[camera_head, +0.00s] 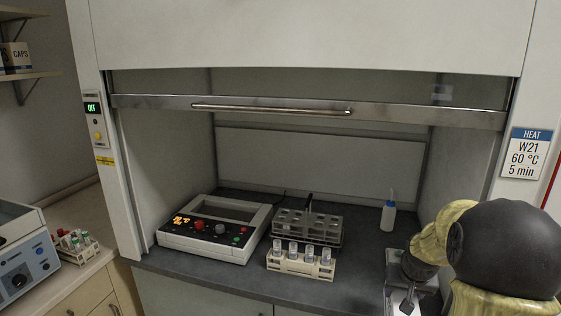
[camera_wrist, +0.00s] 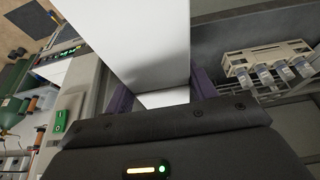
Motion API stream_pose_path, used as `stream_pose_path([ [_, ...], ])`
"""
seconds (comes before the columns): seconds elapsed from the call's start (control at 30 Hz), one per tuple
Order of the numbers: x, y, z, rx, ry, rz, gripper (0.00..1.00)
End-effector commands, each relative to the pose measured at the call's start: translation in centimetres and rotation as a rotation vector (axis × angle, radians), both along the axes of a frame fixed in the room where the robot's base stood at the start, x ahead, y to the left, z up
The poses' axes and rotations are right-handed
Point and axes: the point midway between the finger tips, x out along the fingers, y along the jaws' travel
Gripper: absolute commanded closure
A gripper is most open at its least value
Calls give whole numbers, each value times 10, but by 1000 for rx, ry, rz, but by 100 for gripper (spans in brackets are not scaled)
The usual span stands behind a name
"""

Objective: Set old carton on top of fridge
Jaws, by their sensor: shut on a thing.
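In the wrist view, my gripper (camera_wrist: 163,98) is shut on a tall white carton (camera_wrist: 145,35), whose plain sides fill the upper middle. Dark purple fingers show on either side of its lower end. No label shows on the faces in sight. In the head view my arm enters at the lower right, in front of the fume hood; its end is partly cut off by the bottom edge, and I cannot make out the carton there. I cannot make out a fridge in either view.
The hood bench holds a heating unit (camera_head: 222,229), a grey rack (camera_head: 308,226), a white vial rack (camera_head: 301,264) and a wash bottle (camera_head: 388,215). The sash (camera_head: 300,110) is raised. Left stand an instrument (camera_head: 22,250), a tube rack (camera_head: 78,250) and a shelf with a CAPS box (camera_head: 15,57).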

Motion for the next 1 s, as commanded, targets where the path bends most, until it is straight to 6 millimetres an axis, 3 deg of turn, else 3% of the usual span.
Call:
stream_pose_path([
  [0.23,1,1,0,0,-1,2,77],
  [0.57,-4,17,-27,1,1,30,77],
  [0.77,-8,32,-53,0,2,58,77],
  [1.0,-17,60,-104,2,8,109,77],
])
